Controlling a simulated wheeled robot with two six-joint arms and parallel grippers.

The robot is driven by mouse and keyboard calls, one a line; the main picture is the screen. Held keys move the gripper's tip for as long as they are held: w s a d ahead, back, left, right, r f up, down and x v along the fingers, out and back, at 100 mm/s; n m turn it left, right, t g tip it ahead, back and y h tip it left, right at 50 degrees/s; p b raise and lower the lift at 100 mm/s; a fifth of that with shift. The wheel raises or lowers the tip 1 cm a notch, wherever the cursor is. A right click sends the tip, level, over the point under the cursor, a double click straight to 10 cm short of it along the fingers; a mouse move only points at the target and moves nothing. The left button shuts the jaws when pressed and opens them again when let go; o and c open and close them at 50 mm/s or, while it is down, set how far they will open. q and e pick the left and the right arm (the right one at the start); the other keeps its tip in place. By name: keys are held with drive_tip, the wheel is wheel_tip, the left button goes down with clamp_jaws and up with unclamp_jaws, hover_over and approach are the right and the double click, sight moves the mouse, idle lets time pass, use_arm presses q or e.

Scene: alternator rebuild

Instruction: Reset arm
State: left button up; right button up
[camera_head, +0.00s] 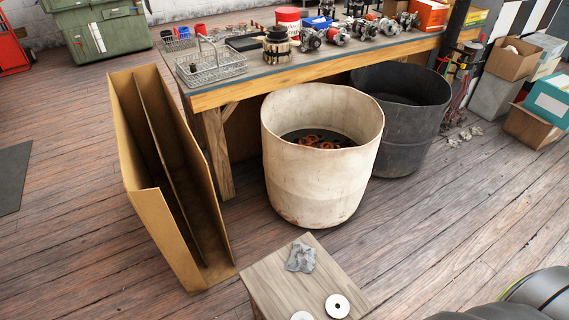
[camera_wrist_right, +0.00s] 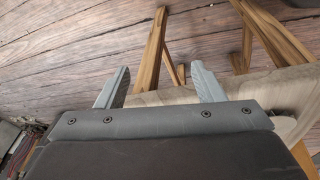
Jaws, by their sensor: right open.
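My right gripper (camera_wrist_right: 163,78) is open in the right wrist view, its two grey fingers apart with nothing between them. Beyond the fingers are a pale wooden top (camera_wrist_right: 265,92), wooden legs and the plank floor. In the head view a dark part of my right arm (camera_head: 535,295) shows at the lower right corner; its gripper is out of that picture. My left gripper is in neither view.
A small wooden stool (camera_head: 275,285) bears a grey rag (camera_head: 300,257) and two discs. A cream bin (camera_head: 320,185), a black bin (camera_head: 410,130) and a tall cardboard box (camera_head: 145,195) stand by the workbench (camera_head: 310,66).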

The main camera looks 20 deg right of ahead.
drive_tip(key=s+f+p, duration=0.2)
drive_tip(key=s+f, duration=0.2)
drive_tip(key=s, duration=0.3)
drive_tip(key=s+a+f+g+p, duration=0.1)
drive_tip(key=s+f, duration=0.4)
drive_tip(key=s, duration=0.2)
drive_tip(key=shift+a+f+p, duration=0.2)
drive_tip(key=shift+f+p, duration=0.1)
drive_tip(key=shift+p, duration=0.1)
drive_tip(key=shift+s, duration=0.1)
